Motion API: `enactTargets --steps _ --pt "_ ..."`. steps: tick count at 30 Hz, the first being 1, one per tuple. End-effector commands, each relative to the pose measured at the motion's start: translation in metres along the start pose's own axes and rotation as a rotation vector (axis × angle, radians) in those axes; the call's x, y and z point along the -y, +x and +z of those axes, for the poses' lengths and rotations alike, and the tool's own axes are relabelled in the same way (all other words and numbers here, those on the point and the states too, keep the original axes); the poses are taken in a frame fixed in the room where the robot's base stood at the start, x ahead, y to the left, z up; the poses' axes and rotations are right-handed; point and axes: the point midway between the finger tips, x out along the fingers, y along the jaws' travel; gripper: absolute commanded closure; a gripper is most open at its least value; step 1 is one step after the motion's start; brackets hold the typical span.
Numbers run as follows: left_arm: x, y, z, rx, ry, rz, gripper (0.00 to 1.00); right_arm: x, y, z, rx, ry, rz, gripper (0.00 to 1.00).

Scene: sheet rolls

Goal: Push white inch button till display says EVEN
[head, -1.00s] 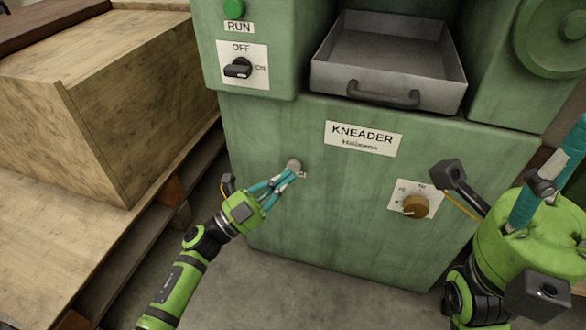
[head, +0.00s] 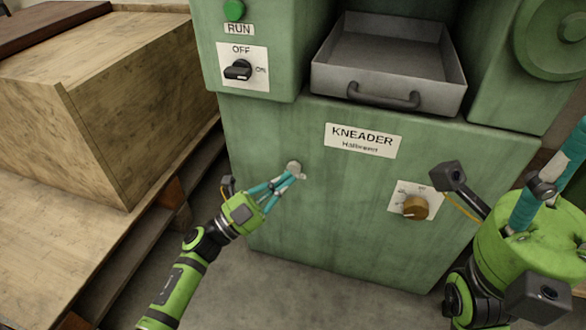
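A small, round, pale button (head: 293,167) sits on the green front panel of the kneader (head: 330,220), left of and below its name plate. My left gripper (head: 299,177) has its teal fingers close together, with the tips at the lower right edge of the button. They partly cover it, and I cannot tell whether they touch it. No display reading EVEN shows in the head view. My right gripper (head: 545,185) is at the right edge, partly cut off, with teal parts pointing up; its fingertips are not clear.
A KNEADER plate (head: 363,139) and a brown knob (head: 415,207) are on the panel. Above are a black OFF/ON switch (head: 238,70), a green RUN button (head: 234,10) and a grey tray (head: 390,60). A wooden crate (head: 110,100) stands left.

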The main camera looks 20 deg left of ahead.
Motion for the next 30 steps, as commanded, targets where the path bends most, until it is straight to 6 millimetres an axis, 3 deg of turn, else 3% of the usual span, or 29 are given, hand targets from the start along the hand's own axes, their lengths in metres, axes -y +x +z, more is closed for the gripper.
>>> enactTargets --steps 30 --pt "0.0 0.0064 0.0066 0.0 0.0 0.0 1.0 -0.0001 -0.0018 0.0006 0.002 -0.001 0.0 0.51"
